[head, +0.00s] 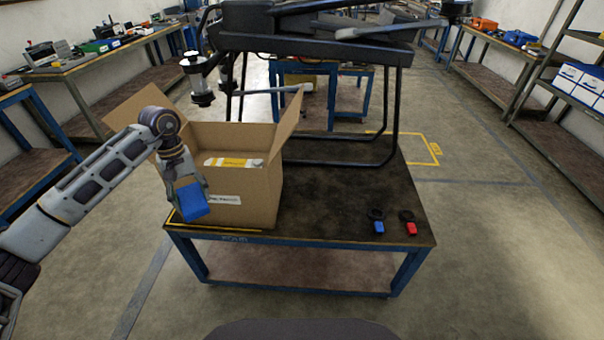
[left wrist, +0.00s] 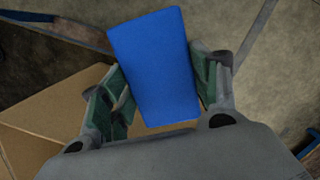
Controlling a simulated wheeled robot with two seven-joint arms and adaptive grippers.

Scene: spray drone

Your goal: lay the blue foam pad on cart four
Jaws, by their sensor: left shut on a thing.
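The blue foam pad (head: 192,199) is a flat blue block in my left gripper (head: 183,188), in front of the cardboard box's left front side. In the left wrist view the pad (left wrist: 155,65) sits between the two green-lined fingers (left wrist: 163,90), which are shut on it. Cart four (head: 330,233) is a dark-topped cart with a blue frame and "FOUR" on its front edge. The pad is near the cart's front left corner; I cannot tell if it touches the top. My right gripper is not in view.
An open cardboard box (head: 238,200) with a white and yellow item inside stands on the cart's left. A large black drone (head: 320,35) stands on legs at the back. A blue clip (head: 377,221) and a red clip (head: 409,222) lie front right. The front middle top is clear.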

